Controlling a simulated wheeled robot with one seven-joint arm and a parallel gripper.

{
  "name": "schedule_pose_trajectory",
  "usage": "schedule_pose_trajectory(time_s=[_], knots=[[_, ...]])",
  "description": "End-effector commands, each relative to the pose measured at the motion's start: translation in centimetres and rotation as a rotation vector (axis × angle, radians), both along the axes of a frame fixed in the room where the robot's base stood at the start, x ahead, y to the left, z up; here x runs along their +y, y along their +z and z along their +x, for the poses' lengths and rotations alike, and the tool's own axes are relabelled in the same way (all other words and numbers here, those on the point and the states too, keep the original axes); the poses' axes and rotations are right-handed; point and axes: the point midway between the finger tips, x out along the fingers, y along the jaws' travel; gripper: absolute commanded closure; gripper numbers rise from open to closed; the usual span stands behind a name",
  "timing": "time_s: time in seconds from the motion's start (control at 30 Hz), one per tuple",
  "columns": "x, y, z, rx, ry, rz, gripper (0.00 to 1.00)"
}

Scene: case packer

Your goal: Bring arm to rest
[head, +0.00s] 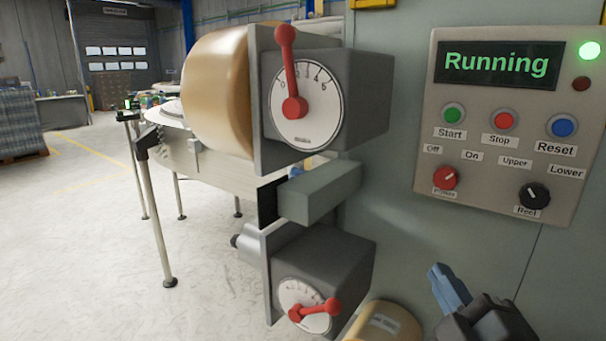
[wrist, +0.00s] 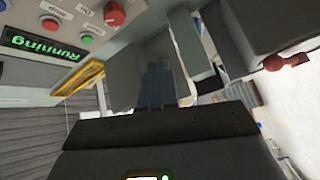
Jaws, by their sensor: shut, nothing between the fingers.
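My gripper (head: 447,286) is at the lower right of the head view, below the control panel (head: 484,205). Its blue fingers are shut and hold nothing. They point up and left and stand in front of the green-grey machine wall. In the wrist view my gripper (wrist: 158,85) shows with its two blue fingers side by side, close together. The panel also shows in the wrist view (wrist: 30,85), at the upper left. Its display (head: 498,64) reads "Running", and a green lamp (head: 589,50) is lit.
Two grey dial boxes, the upper (head: 358,95) and lower (head: 340,262), jut from the machine with red levers. A grey block (head: 320,192) sits between them. A tan tape roll (head: 215,90) is beside the upper box, another (head: 383,322) lower down. Open floor lies left.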

Motion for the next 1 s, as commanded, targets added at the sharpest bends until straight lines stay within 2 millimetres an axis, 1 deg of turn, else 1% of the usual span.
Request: schedule_pose_trajectory(time_s=[0.03, 0.1, 0.17, 0.2, 0.27, 0.4, 0.47, 0.5, 0.57, 0.6, 0.73, 0.8, 0.9, 1.0], knots=[[0.3, -1.8, -1.7, 0.028, 0.000, 0.069, 1.00], [0.4, -3.7, -3.8, 0.054, -0.004, 0.168, 1.00], [0.5, -5.3, -5.7, 0.076, -0.009, 0.251, 1.00], [0.6, -6.3, -7.1, 0.092, -0.011, 0.303, 1.00], [0.6, -7.6, -9.1, 0.113, -0.018, 0.382, 1.00], [0.5, -10.4, -14.1, 0.165, -0.036, 0.548, 1.00], [0.4, -11.3, -16.4, 0.185, -0.045, 0.617, 1.00], [0.4, -11.8, -17.9, 0.200, -0.051, 0.660, 1.00], [0.2, -12.5, -20.1, 0.220, -0.061, 0.724, 1.00], [0.0, -12.9, -21.6, 0.233, -0.066, 0.764, 1.00], [-0.6, -13.7, -26.4, 0.278, -0.086, 0.888, 1.00], [-1.0, -13.8, -28.9, 0.300, -0.095, 0.950, 1.00], [-1.6, -13.7, -32.0, 0.330, -0.107, 1.029, 1.00], [-2.1, -13.4, -34.3, 0.352, -0.115, 1.088, 1.00]])
